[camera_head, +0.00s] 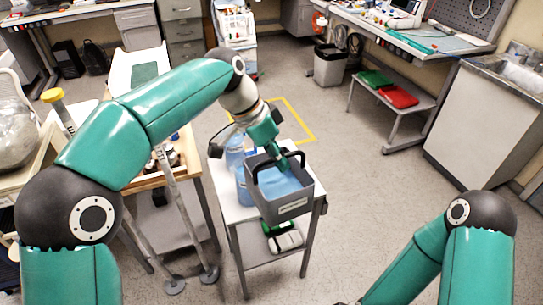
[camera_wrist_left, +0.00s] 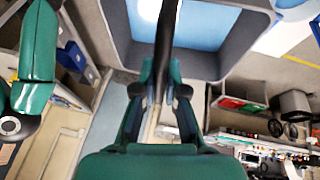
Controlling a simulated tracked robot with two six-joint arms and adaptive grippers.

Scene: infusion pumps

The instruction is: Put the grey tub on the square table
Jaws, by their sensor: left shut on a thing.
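The grey tub (camera_head: 290,207) has a dark handle, a pale label on its front and a light blue inside. My left gripper (camera_head: 279,163) is shut on the tub's handle, which runs up between the fingers in the left wrist view (camera_wrist_left: 165,45). The tub's grey wall (camera_wrist_left: 240,55) and blue inside fill the top of that view. The tub is over the right part of a small white-topped table (camera_head: 230,206), probably the square table. I cannot tell whether the tub's base touches the top. My right arm shows at lower right; its gripper is out of the picture.
Blue containers (camera_head: 242,185) stand on the white top, left of the tub. The table's lower shelf holds green and white items (camera_head: 284,240). A wooden-framed table (camera_head: 152,182) and crutches are close on the left. A low bench (camera_head: 400,108) stands at right; the floor between is clear.

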